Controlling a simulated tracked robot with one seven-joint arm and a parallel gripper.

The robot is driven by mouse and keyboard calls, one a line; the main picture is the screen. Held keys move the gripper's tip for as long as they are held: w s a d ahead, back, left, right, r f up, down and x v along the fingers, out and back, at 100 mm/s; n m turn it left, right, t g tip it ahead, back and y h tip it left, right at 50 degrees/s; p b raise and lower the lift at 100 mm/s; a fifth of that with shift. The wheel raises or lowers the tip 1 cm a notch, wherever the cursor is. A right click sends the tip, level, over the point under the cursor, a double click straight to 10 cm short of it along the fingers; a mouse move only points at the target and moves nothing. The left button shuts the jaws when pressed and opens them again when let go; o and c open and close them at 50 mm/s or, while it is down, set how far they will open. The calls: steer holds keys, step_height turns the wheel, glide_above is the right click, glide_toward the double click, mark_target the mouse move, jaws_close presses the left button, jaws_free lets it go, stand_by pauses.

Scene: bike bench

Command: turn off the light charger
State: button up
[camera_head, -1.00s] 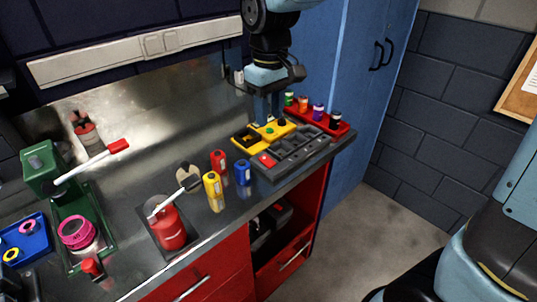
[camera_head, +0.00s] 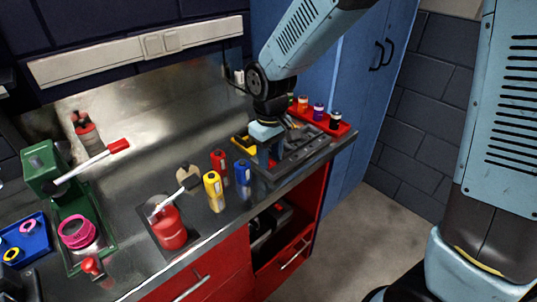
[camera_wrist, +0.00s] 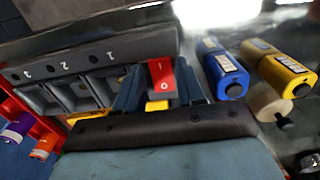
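The light charger (camera_head: 300,150) is a dark grey block with numbered bays at the right end of the bench. It also shows in the wrist view (camera_wrist: 65,60), with its bays at the left. Its red rocker switch (camera_wrist: 160,72), marked with a white I and O, lies between the fingers in the wrist view.
Blue (camera_head: 243,173), yellow (camera_head: 214,191) and red (camera_head: 219,163) cylinders stand left of the charger. A yellow tray (camera_head: 240,142) is partly hidden behind my gripper. A red rack (camera_head: 335,127) with small bottles stands behind the charger. A red can (camera_head: 168,228) stands further left.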

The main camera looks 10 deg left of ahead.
jaws_close()
steer(key=shift+w+a+r+g+h, duration=0.1)
steer(key=shift+w+a+g+h, duration=0.05)
steer(key=shift+g+h, duration=0.4)
steer(key=shift+w+a+g+h, duration=0.15)
steer(key=shift+g+h, duration=0.3)
steer(key=shift+h, duration=0.1)
jaws_free()
steer(key=v, duration=1.3)
steer(key=shift+r, duration=0.3)
steer(key=shift+a, duration=0.1)
